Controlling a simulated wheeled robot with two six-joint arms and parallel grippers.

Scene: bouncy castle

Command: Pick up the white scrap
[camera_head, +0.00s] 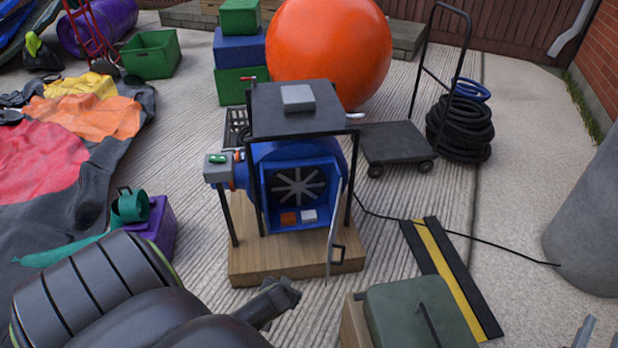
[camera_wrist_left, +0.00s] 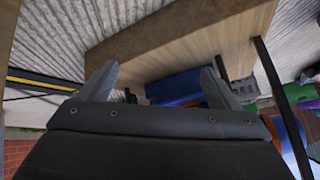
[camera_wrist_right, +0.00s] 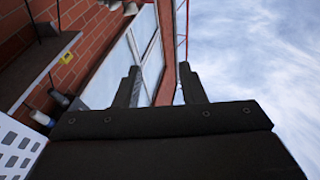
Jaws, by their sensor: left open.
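The white scrap (camera_head: 308,215) lies on the floor of the open-fronted blue blower housing (camera_head: 262,190), below the dark fan. An orange scrap (camera_head: 289,218) lies just left of it. My left gripper (camera_head: 283,295) is in front of the wooden base, lower and nearer than the scrap, apart from it. In the left wrist view my left gripper (camera_wrist_left: 160,85) is open, with the wooden base (camera_wrist_left: 190,40) and part of the blue housing beyond it; the scrap cannot be made out there. My right gripper (camera_wrist_right: 160,72) is open and empty, facing a brick building and sky.
A hinged door (camera_head: 334,240) with a handle stands open at the housing's right front. Dark posts carry a roof plate (camera_head: 330,118) above the blower. A green-topped box (camera_head: 410,315) stands front right. A black cable (camera_head: 440,229) crosses a yellow-black ramp (camera_head: 465,300).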

